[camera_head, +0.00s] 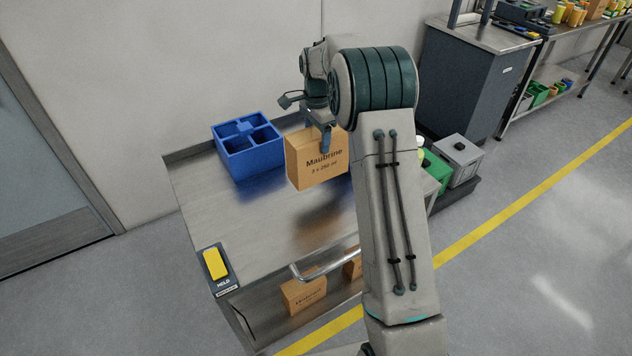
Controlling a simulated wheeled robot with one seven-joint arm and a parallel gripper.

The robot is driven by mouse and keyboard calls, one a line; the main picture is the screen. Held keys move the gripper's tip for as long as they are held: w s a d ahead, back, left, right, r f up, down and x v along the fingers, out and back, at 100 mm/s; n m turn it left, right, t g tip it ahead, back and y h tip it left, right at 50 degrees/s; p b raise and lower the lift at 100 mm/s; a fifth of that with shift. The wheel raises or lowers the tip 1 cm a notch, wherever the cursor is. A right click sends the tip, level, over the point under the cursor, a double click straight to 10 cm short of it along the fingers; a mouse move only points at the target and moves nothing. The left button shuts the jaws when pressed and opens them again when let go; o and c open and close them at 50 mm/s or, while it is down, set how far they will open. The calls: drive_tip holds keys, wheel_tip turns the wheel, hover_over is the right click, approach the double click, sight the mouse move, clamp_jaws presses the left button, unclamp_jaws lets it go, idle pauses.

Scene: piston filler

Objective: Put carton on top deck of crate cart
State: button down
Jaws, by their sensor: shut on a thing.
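A brown carton (308,166) printed "Maubrine 3 x 250 ml" is held upright by my gripper (326,142), which is shut on its upper part. The carton appears to hang above the steel top deck (230,221) of the cart, with a dark reflection below it on the deck. My arm covers the right part of the deck and the carton's right edge.
A blue divided crate (247,168) stands at the back of the deck. A yellow item on a dark holder (216,268) marked "HELD" sits at the front left corner. More cartons (303,296) are on the lower shelf. The deck's left and middle are clear. Green and grey containers (458,160) stand at right.

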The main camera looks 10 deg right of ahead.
sight(307, 167)
drive_tip(key=s+a+f+p, duration=0.1)
drive_tip(key=s+f, duration=0.7)
drive_tip(key=f, duration=0.1)
drive_tip(key=shift+s+a+f, duration=0.15)
drive_tip(key=shift+s+a, duration=0.25)
drive_tip(key=shift+f, duration=0.1)
drive_tip(key=shift+c, duration=1.4)
unclamp_jaws()
drive_tip(key=shift+s, duration=0.1)
